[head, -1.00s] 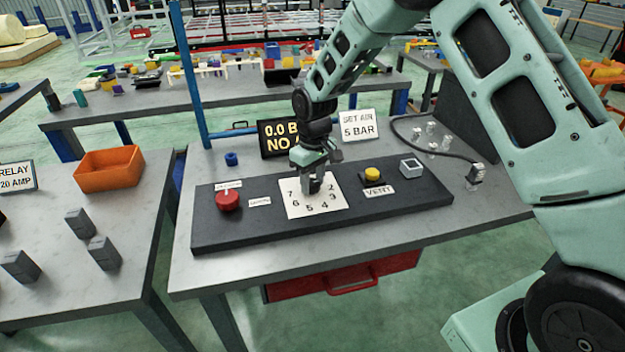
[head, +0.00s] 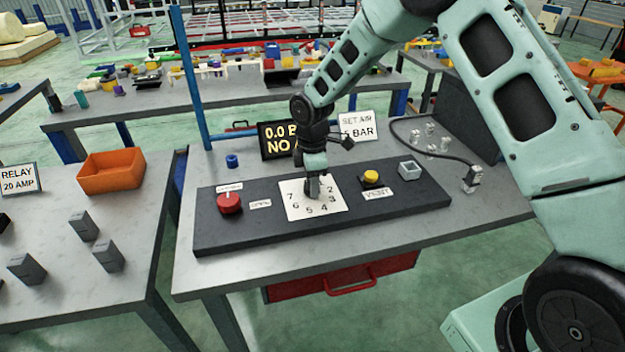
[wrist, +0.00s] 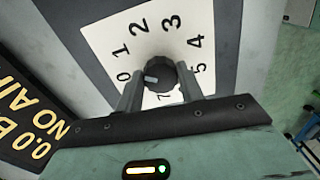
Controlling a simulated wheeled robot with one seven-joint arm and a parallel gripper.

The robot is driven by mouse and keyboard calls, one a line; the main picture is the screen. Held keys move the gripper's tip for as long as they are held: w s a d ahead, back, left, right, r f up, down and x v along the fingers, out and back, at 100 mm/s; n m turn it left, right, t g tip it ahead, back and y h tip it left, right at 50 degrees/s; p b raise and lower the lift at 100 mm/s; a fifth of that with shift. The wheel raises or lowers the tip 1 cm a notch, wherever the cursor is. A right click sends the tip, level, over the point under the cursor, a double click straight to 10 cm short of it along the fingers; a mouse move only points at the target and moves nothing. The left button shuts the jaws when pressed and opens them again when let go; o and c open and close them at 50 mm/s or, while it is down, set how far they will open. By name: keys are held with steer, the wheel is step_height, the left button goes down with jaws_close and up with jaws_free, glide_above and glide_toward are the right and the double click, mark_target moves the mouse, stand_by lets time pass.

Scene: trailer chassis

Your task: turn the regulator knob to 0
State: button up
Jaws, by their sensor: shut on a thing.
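The regulator knob (wrist: 162,74) is dark and round. It stands on a white dial plate (head: 331,209) with numbers around it; the plate also fills the top of the wrist view (wrist: 105,38). In the wrist view the knob's pale mark lies on its left side and points about at the 0. My gripper (wrist: 160,88) has one finger on each side of the knob and is shut on it. In the head view my gripper (head: 313,193) comes down over the dial and hides most of the knob.
On the same dark panel (head: 225,238) are a red knob (head: 229,202) at left and a yellow button (head: 371,176) by the VENT label at right. Behind stand a display (head: 275,140) reading 0.0 and NO AIR, and a SET AIR 5 BAR sign (head: 357,127). A cable (head: 440,154) lies at right.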

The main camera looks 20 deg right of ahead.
steer(key=n+p, duration=0.1)
steer(key=n, duration=0.4)
steer(key=shift+w+r+n+p, duration=0.1)
steer(key=shift+n+p, duration=0.2)
steer(key=shift+n, duration=0.1)
stand_by(0.4)
steer(key=o, duration=1)
steer(key=r+b, duration=0.3)
steer(key=r, duration=1.4)
steer(key=shift+w+r, duration=0.15)
steer(key=shift+w, duration=0.05)
